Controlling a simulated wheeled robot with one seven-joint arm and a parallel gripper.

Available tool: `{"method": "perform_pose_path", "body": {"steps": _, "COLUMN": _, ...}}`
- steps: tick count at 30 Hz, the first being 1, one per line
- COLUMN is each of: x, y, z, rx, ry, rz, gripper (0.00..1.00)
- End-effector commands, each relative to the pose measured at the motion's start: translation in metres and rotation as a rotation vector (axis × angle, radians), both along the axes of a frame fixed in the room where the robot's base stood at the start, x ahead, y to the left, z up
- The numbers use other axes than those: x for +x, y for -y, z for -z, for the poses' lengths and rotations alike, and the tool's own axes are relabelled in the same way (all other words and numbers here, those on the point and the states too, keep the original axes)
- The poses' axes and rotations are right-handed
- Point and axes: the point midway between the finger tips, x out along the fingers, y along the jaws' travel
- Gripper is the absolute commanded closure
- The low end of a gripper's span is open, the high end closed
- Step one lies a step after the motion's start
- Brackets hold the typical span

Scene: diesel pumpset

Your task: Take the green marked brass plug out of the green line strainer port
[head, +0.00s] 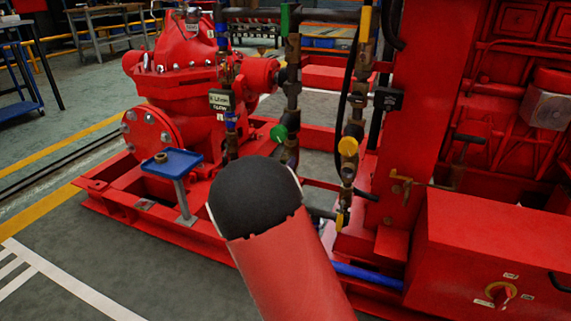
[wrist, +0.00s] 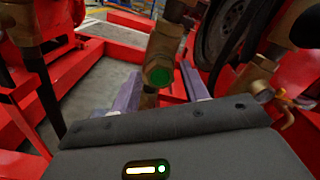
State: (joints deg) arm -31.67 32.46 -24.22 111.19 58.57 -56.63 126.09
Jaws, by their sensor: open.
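The green marked brass plug (wrist: 158,75) faces the wrist camera at the lower end of the brass green line strainer (wrist: 168,42). In the head view the green face of the plug (head: 279,133) shows just above my arm's black joint. My gripper (wrist: 160,76) is open and empty. Its two greyish purple fingers stand left and right of the plug in the wrist view, with visible gaps. I cannot tell how far the tips are from the plug in depth. In the head view my arm hides the gripper.
A yellow marked strainer end (head: 348,145) hangs on the parallel pipe at right. A blue tray (head: 185,157) on a post holds a small brass piece (head: 161,157). A black belt wheel (wrist: 225,40) and a brass valve (wrist: 258,78) are close on the right in the wrist view.

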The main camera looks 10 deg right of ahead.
Motion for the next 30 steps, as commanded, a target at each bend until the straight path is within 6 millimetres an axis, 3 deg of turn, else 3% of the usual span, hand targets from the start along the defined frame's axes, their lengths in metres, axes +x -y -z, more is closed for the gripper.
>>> {"method": "perform_pose_path", "body": {"steps": 5, "x": 0.0001, "y": 0.0001, "z": -0.0006, "rx": 0.000, "ry": 0.000, "rz": 0.000, "gripper": 0.57}}
{"method": "perform_pose_path", "body": {"steps": 15, "x": 0.0000, "y": 0.0002, "z": -0.0005, "rx": 0.000, "ry": 0.000, "rz": 0.000, "gripper": 1.00}}
{"method": "perform_pose_path", "body": {"steps": 30, "x": -0.0006, "y": -0.0001, "z": -0.0001, "rx": 0.001, "ry": 0.001, "rz": 0.000, "gripper": 1.00}}
